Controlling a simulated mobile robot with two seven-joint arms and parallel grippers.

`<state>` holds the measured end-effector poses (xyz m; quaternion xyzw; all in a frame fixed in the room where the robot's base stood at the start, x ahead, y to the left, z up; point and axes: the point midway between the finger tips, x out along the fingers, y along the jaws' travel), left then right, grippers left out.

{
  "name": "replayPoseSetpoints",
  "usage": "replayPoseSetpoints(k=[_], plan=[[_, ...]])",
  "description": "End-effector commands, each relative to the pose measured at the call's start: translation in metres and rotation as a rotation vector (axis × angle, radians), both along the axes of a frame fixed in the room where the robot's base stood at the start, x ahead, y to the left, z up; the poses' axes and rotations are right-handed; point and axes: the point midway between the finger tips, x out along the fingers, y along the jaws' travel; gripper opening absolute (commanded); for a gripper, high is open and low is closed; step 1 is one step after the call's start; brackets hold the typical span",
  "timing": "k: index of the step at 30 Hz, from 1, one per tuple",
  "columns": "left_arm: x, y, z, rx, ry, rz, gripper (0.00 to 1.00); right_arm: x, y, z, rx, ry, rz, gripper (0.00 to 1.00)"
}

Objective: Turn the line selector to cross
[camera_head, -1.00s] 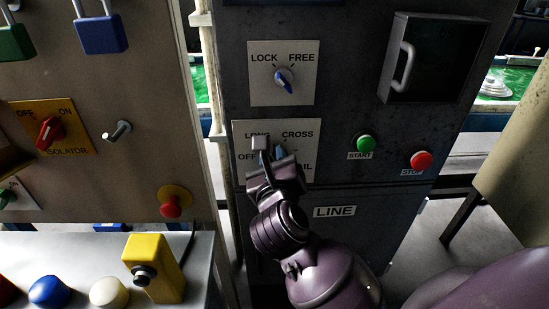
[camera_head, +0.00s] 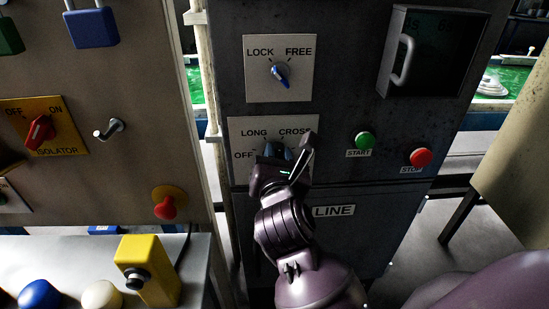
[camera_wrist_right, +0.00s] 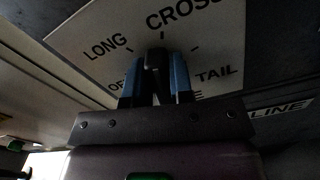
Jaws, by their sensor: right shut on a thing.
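The line selector plate (camera_head: 240,125) carries the words OFF, LONG and CROSS in the head view; TAIL is hidden there by my wrist. The plate also shows in the right wrist view (camera_wrist_right: 85,30), with TAIL readable. My right gripper (camera_head: 280,153) is at the selector. In the wrist view its blue-padded fingers (camera_wrist_right: 157,78) are shut on the dark selector knob (camera_wrist_right: 156,60), one on each side. The knob's visible end points up, roughly toward the tick below CROSS; its exact angle is partly hidden. My left gripper is not in view.
Above is a LOCK/FREE switch (camera_head: 281,73). To the right are a green START button (camera_head: 363,140), a red STOP button (camera_head: 420,157) and a handled door (camera_head: 440,55). A left panel has a red isolator knob (camera_head: 40,131) and a red stop button (camera_head: 166,207).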

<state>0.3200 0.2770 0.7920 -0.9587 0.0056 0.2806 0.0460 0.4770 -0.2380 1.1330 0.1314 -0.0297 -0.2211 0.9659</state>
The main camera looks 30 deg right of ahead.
Motion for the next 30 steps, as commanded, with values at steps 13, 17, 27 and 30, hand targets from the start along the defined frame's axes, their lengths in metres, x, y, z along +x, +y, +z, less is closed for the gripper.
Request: replayPoseSetpoints(k=[13, 17, 27, 30], plan=[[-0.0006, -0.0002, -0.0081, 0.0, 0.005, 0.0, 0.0, -0.0009, -0.0021, 0.0007, 0.14, -0.074, 0.0, 0.0], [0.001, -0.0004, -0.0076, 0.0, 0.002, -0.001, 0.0, -0.0009, -0.0022, 0.001, 0.148, -0.077, 0.0, 0.0], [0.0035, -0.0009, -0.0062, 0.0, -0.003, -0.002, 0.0, -0.0009, -0.0022, 0.0015, 0.149, -0.078, 0.0, 0.24], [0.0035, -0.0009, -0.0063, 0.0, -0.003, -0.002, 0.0, -0.001, -0.0021, 0.0011, 0.148, -0.077, 0.001, 0.4]])
